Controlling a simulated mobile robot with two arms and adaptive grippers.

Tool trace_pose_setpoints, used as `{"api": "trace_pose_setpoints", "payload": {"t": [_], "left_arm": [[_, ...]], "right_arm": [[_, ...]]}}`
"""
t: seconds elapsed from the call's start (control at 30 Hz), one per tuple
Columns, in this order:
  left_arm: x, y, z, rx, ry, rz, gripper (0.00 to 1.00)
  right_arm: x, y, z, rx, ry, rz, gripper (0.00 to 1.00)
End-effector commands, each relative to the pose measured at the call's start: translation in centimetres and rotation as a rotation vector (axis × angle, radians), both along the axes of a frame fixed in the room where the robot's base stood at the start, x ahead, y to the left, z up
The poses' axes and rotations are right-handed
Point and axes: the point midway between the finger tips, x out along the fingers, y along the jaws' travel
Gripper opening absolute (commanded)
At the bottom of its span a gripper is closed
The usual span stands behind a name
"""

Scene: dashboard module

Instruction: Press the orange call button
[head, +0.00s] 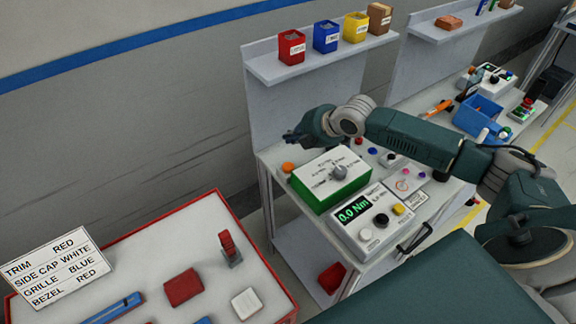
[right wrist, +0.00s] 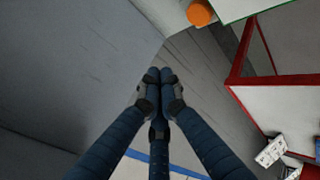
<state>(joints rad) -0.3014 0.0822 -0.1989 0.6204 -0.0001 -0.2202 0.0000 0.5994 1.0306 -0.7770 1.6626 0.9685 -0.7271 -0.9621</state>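The orange call button (head: 288,167) is a small round orange knob at the left end of the grey workbench, beside the green-sided box. It also shows in the right wrist view (right wrist: 200,12) at the top edge, cut off by the frame. My right gripper (head: 290,137) is above the bench's left end, above the button in the head view and apart from it. In the right wrist view its dark blue fingers (right wrist: 160,76) meet at the tips, shut, with nothing seen between them. My left gripper is not in view.
A green box with a white top (head: 332,178) and a torque readout unit (head: 372,219) stand on the bench. A shelf (head: 310,60) holds several coloured bins. A red-rimmed tray (head: 150,232) with parts and a label card (head: 58,268) is at lower left.

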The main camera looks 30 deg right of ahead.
Motion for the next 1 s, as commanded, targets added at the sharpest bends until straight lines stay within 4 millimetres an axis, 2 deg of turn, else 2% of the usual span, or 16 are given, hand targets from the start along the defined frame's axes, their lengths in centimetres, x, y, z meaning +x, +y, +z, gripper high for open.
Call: {"api": "trace_pose_setpoints", "payload": {"t": [0.27,0.63,0.83,1.0], "left_arm": [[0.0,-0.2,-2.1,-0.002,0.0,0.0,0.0],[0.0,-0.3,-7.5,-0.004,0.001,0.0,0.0],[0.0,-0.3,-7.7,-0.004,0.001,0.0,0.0],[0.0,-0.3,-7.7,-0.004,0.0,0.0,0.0]], "right_arm": [[0.0,0.0,-2.0,0.0,0.001,0.0,0.0],[0.0,0.0,-7.1,0.0,0.0,0.0,0.0],[0.0,0.1,-8.5,0.003,0.0,0.0,0.0],[0.0,0.1,-8.8,0.001,0.0,0.0,0.0]]}}
